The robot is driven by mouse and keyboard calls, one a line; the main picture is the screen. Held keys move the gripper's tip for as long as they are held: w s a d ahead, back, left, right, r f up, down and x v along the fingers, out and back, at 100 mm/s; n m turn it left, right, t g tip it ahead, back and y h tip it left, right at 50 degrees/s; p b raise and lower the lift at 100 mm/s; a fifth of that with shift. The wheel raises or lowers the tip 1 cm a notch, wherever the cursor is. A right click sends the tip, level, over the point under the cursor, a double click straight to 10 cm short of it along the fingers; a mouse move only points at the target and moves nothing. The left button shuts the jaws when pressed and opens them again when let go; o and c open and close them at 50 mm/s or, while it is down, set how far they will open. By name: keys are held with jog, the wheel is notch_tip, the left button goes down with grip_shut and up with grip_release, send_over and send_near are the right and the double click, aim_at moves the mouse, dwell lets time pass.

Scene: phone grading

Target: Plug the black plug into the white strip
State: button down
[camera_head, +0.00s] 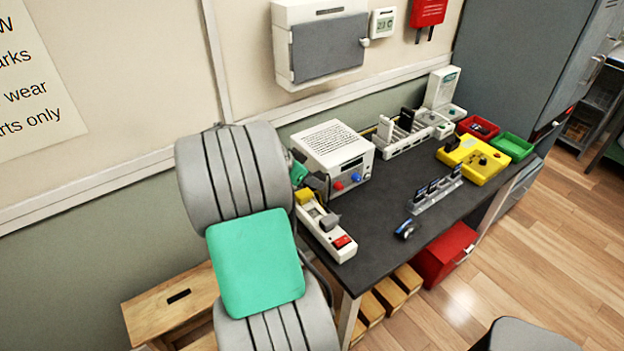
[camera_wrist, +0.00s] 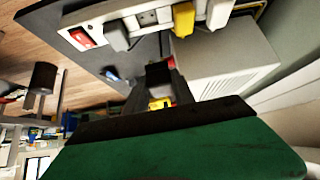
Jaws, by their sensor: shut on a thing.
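The white strip (camera_head: 338,247) lies along the left end of the dark table. It also shows at the top of the wrist view (camera_wrist: 98,22), with a red switch (camera_wrist: 80,37), a grey plug (camera_wrist: 118,35), a bare socket (camera_wrist: 147,17) and a yellow plug (camera_wrist: 183,18). My gripper (camera_wrist: 159,84) is shut on a dark block, the black plug (camera_wrist: 158,72), apart from the strip in the wrist view.
A white box with red and blue knobs (camera_head: 335,152) stands close behind the strip. The table front is mostly clear.

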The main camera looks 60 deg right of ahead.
jog(key=shift+s+d+f, duration=0.1)
jog(key=shift+s+d, duration=0.05)
jog(key=shift+s, duration=0.1)
jog(key=b, duration=0.5)
send_over(319, 211)
jog(key=w+a, duration=0.1)
jog(key=a, duration=0.1)
jog(key=shift+w+d+f, duration=0.1)
jog(key=shift+d+f, duration=0.05)
jog(key=shift+f, duration=1.85)
jog(key=shift+w+d+f, duration=0.1)
jog(key=shift+f, duration=1.9)
jog(key=shift+a, duration=0.15)
jog(key=shift+a+f+b, duration=0.1)
jog(key=shift+f+b, duration=1.4)
jog(key=shift+f, duration=0.15)
